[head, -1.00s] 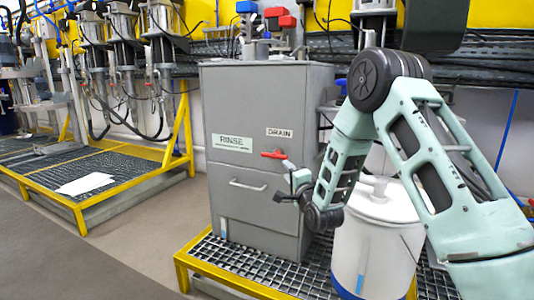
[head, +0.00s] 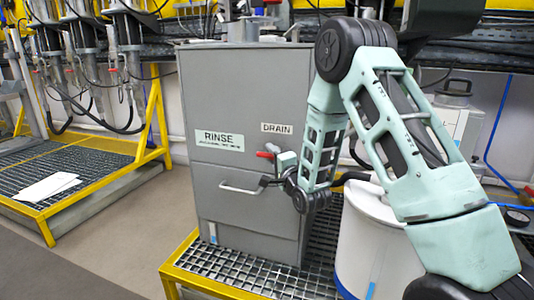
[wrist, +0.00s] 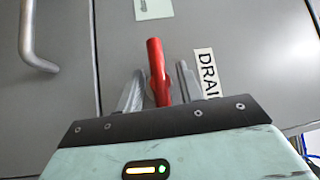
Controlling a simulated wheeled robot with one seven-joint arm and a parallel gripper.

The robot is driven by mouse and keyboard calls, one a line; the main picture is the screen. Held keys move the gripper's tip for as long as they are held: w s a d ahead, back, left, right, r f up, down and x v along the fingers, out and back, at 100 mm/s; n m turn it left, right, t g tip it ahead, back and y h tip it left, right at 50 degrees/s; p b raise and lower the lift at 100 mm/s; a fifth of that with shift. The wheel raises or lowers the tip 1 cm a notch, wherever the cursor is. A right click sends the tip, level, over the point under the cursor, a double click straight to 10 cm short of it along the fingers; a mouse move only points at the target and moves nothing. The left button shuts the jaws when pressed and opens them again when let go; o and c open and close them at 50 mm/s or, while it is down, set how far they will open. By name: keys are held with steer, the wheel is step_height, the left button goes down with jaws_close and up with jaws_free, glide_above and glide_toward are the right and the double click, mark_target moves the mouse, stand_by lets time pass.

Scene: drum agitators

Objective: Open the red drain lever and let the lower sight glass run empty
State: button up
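The red drain lever (head: 265,154) is on the front of the grey cabinet (head: 240,100), below the DRAIN label (head: 277,128). In the head view my gripper (head: 270,167) is at the lever and hides part of it. In the wrist view the red lever (wrist: 158,68) lies between my two fingers (wrist: 160,88), with a gap visible on either side. The fingers are apart and not closed on it.
A silver handle (head: 240,188) sticks out below the lever and also shows in the wrist view (wrist: 30,40). A white drum (head: 375,240) stands right of the cabinet, under my arm. Both stand on a yellow-edged grating (head: 215,272). Floor is free at front left.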

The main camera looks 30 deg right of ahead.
jaws_close()
